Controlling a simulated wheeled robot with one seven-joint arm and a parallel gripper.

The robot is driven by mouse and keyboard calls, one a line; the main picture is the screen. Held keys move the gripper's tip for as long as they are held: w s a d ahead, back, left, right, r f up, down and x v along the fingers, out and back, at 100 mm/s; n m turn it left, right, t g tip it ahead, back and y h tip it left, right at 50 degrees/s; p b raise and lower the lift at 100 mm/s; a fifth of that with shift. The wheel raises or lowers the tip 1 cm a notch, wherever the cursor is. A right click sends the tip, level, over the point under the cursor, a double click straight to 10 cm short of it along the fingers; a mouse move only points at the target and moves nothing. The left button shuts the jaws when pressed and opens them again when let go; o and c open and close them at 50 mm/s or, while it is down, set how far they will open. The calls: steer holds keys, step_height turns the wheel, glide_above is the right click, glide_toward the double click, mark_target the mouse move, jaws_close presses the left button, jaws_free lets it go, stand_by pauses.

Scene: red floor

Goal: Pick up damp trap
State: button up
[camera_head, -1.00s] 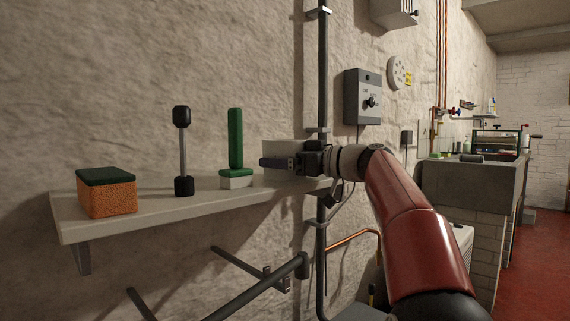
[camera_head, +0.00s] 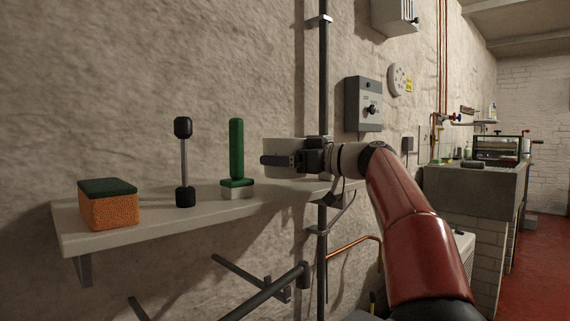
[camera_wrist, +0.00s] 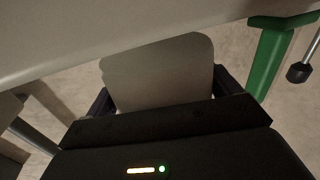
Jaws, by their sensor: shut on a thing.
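The damp trap, which I take to be the pale grey box (camera_head: 283,146), is at the right end of the wall shelf (camera_head: 150,222). My gripper (camera_head: 277,160) comes from the right and is shut on it, with a dark finger across its near face. The box looks slightly raised above the shelf, though the finger hides part of it. In the wrist view the box (camera_wrist: 160,72) sits between my two dark fingers (camera_wrist: 163,92).
On the shelf, left of the box, stand a green-handled tool (camera_head: 236,160), a black-ended metal bar (camera_head: 184,160) and an orange sponge-like block with a green top (camera_head: 108,205). A dark vertical pipe (camera_head: 323,70) runs behind my gripper. Dark rails (camera_head: 265,290) lie below.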

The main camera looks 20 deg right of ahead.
step_height(320, 180, up, 16)
steer(key=p, duration=0.9)
steer(key=shift+f, duration=0.25)
steer(key=shift+p, duration=0.3)
